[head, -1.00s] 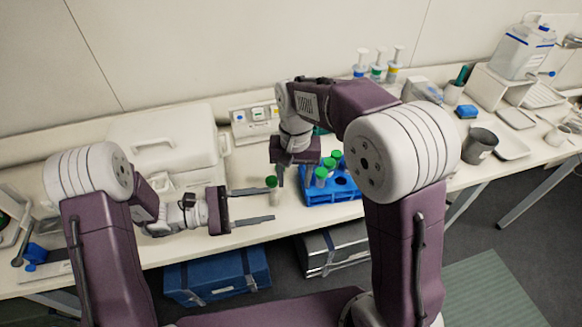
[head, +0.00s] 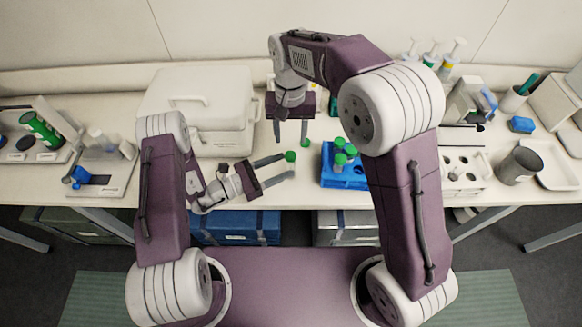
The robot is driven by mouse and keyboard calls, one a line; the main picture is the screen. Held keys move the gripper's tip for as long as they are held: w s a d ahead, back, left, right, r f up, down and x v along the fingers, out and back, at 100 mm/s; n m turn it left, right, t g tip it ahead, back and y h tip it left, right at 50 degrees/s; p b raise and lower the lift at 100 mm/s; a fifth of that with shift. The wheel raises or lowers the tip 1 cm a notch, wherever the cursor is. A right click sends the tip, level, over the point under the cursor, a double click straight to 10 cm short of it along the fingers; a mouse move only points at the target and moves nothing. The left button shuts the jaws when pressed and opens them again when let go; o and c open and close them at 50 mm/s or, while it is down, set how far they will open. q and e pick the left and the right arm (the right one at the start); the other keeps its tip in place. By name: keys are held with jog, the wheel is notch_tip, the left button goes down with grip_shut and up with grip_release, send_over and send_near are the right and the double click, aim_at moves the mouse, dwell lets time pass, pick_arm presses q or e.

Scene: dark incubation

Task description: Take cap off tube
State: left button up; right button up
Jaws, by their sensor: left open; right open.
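A tube with a green top (head: 290,156) stands at the fingertips of my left gripper (head: 277,169). That gripper is open and reaches in from the left, with one finger on the far side and one on the near side. I cannot tell whether either finger touches the tube. My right gripper (head: 290,132) is open and empty, pointing down just behind the tube. A small green piece that looks like a cap (head: 306,142) is by its right fingertip, apart from the tube. A blue rack (head: 343,180) to the right holds several green-capped tubes.
A large white lidded box (head: 195,105) stands behind my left gripper. A grey cup (head: 518,165), a white tray (head: 555,168) and a blue block (head: 521,124) are at the right. The bench's front edge is close below the tube.

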pick_arm(q)
jog(key=x, duration=0.6)
jog(key=shift+w+d, duration=0.15)
jog(key=shift+d, duration=0.15)
grip_shut()
dwell(1.0)
